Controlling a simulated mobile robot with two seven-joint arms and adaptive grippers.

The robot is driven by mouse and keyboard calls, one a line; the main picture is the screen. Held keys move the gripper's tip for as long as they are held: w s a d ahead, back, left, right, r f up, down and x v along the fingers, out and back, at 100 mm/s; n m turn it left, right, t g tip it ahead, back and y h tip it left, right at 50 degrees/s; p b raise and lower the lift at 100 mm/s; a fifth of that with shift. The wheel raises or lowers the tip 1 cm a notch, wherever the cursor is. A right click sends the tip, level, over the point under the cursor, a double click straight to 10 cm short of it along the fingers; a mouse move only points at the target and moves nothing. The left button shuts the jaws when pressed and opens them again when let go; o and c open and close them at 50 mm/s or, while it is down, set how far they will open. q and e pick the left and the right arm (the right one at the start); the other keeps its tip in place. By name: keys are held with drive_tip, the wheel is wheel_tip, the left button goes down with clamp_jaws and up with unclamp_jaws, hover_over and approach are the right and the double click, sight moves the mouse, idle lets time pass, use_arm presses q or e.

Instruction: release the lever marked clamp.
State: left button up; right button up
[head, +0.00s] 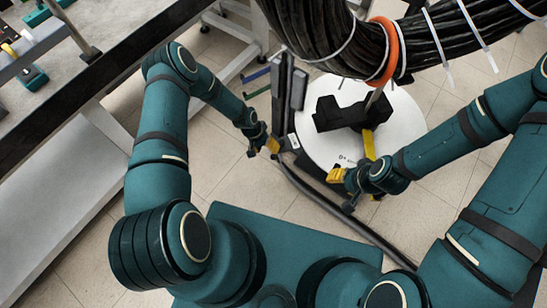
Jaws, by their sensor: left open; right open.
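A dark post (279,98) stands beside a round white disc (408,122). My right gripper (337,175) is open at the disc's lower edge, near a yellow strip (368,145).
A black block (340,113) sits on the disc. A thick bundle of black cables (325,45) with an orange ring (390,50) and white ties hangs above. A dark tube (325,203) runs along the tiled floor. A workbench (100,75) fills the upper left.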

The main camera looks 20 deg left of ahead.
sight(273, 156)
use_arm(q)
drive_tip(key=b+x, duration=0.1)
drive_tip(key=x, duration=0.6)
drive_tip(key=shift+d+f, duration=0.1)
clamp_jaws()
